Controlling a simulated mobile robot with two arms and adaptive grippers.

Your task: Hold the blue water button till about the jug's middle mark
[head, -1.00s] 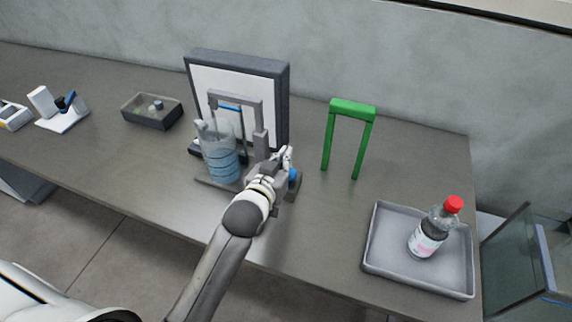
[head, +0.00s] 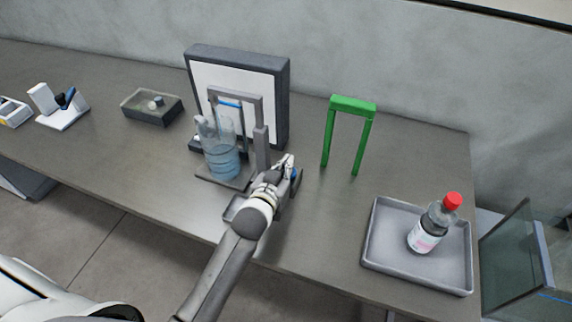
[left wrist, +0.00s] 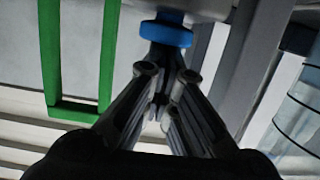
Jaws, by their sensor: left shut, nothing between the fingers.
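The clear jug (head: 222,160) stands upright on the dispenser's base (head: 212,181), under its grey frame. Pale blue water shows in its lower part; I cannot read the level against the marks. The blue button (left wrist: 166,33) is a round cap just beyond my left fingertips in the left wrist view. In the head view only a bit of blue (head: 294,173) shows beside the fingers. My left gripper (head: 289,163) is shut and empty, at the right of the dispenser; its fingertips (left wrist: 166,72) are close to the button. I cannot tell if they touch it. My right gripper is out of view.
A green arch (head: 352,107) stands right of the dispenser. A grey tray (head: 385,257) with a red-capped bottle (head: 427,232) is at the right. A dark box (head: 145,116) and a white stand (head: 62,117) are at the left. Bench between arch and tray is clear.

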